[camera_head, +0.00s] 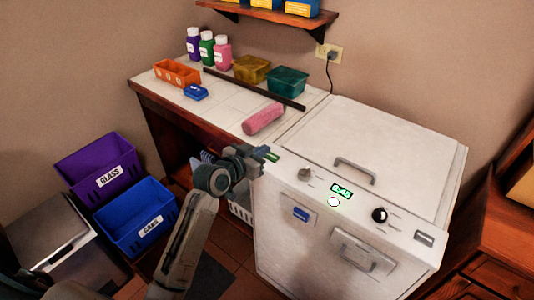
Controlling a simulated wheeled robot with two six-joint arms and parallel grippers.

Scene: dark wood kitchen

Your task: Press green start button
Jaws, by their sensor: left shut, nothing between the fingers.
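A white top-lidded machine (375,150) stands on the right, with a sloped control panel along its front edge. On the panel a small round button (333,202) glows pale with a green rim. A lit green display (341,189) sits just above it. My left gripper (269,154) is shut and empty near the panel's left end, to the left of the button and apart from it. I cannot tell whether it touches the machine's edge. My right gripper is not in view.
A dark knob (379,215) is right of the button, and a lighter knob (305,174) is to its left. The lid has a handle (355,170). A pink rolled cloth (263,119) lies on the tiled counter (225,108) behind my gripper. Purple (98,165) and blue bins (140,215) stand left.

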